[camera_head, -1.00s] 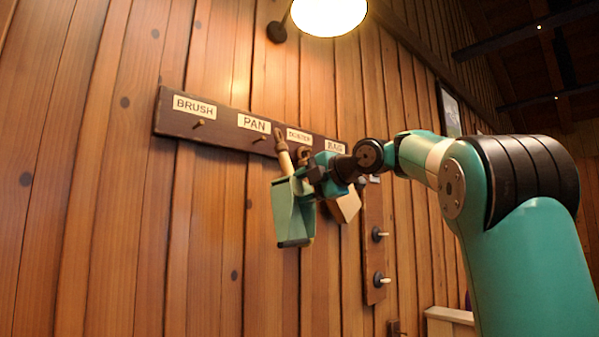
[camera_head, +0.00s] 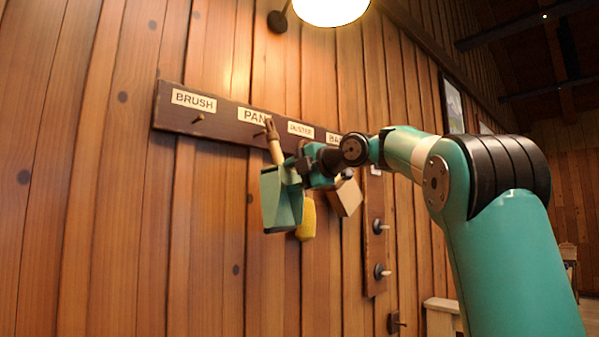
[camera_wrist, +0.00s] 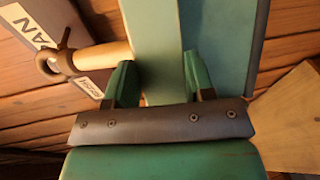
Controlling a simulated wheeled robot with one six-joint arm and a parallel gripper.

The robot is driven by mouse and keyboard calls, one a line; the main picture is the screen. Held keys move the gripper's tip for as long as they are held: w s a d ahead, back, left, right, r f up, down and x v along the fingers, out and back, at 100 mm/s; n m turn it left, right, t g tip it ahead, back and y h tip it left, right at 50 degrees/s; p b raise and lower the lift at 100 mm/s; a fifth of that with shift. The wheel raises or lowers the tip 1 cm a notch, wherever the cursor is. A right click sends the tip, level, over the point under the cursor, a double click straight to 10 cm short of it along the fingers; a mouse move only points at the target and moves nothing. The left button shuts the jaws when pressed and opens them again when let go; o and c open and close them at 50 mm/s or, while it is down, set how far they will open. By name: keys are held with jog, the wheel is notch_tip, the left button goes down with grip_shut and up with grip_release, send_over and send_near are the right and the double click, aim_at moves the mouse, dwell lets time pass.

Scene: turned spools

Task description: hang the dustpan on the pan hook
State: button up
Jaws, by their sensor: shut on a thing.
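The dustpan has a green pan (camera_head: 281,203) and a pale wooden handle (camera_head: 275,150) with a brown loop at its top. It hangs upright from my gripper (camera_head: 303,172), which is shut on it. In the wrist view the fingers (camera_wrist: 160,82) hold the dustpan (camera_wrist: 212,45) near the base of its handle. The loop (camera_wrist: 48,66) is close to the PAN label (camera_wrist: 30,28), beside a dark peg-like piece (camera_wrist: 64,38). I cannot tell whether the peg is through the loop.
The dark rack (camera_head: 225,132) on the plank wall has an empty BRUSH peg (camera_head: 198,118) at left. A yellow duster (camera_head: 307,218) and a pale block-shaped thing (camera_head: 347,197) hang to the right, close behind my gripper. A board with knobs (camera_head: 376,250) is lower right.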

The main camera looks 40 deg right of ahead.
aim_at(291, 175)
jog(key=shift+w+p, duration=0.85)
jog(key=shift+w, duration=1)
jog(key=shift+w+a+f+b, duration=0.1)
jog(key=shift+w+f+b, duration=0.3)
jog(key=shift+w+f, duration=0.25)
jog(key=shift+w+r, duration=0.1)
jog(key=o, duration=1.1)
jog(key=shift+o, duration=0.2)
jog(key=b+v, duration=0.2)
jog(key=v, duration=1.5)
jog(key=shift+s+b, duration=0.25)
jog(key=shift+b, duration=0.15)
